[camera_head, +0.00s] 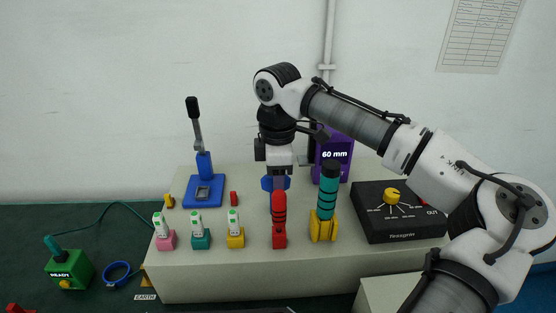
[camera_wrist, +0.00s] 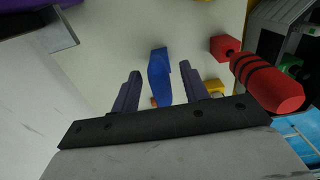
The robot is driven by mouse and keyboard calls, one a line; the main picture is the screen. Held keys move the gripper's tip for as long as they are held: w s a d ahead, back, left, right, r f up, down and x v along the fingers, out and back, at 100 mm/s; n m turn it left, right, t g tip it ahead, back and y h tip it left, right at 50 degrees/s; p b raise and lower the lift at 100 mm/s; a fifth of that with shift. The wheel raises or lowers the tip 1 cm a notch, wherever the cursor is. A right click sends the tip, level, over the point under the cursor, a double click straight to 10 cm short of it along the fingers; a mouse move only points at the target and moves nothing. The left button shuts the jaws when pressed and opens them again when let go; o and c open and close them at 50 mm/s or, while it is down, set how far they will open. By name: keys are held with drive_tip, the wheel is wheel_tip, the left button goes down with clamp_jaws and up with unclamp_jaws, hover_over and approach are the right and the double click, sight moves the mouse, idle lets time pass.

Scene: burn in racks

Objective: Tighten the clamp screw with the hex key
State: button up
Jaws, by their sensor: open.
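My gripper (camera_head: 278,183) points down over the bench, behind a red-handled tool (camera_head: 279,208) with dark bands that stands in a red block. The gripper is open. In the wrist view its two purple fingers (camera_wrist: 159,92) stand either side of a blue piece (camera_wrist: 159,70); I cannot tell whether they touch it. Blue (camera_head: 267,184) also shows beside the gripper in the head view. The red handle (camera_wrist: 266,82) is to the right in the wrist view. A teal-handled tool (camera_head: 328,190) stands in a yellow holder. I cannot make out which piece is the hex key or the clamp screw.
A blue lever press (camera_head: 204,190) stands at the left of the bench (camera_head: 210,280). Several small coloured connectors (camera_head: 200,238) line the front. A purple 60 mm block (camera_head: 334,160) and a black dial box (camera_head: 400,212) are at the right. A green READY box (camera_head: 69,269) is off the bench.

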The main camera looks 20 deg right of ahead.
drive_tip(key=shift+f, duration=0.5)
clamp_jaws()
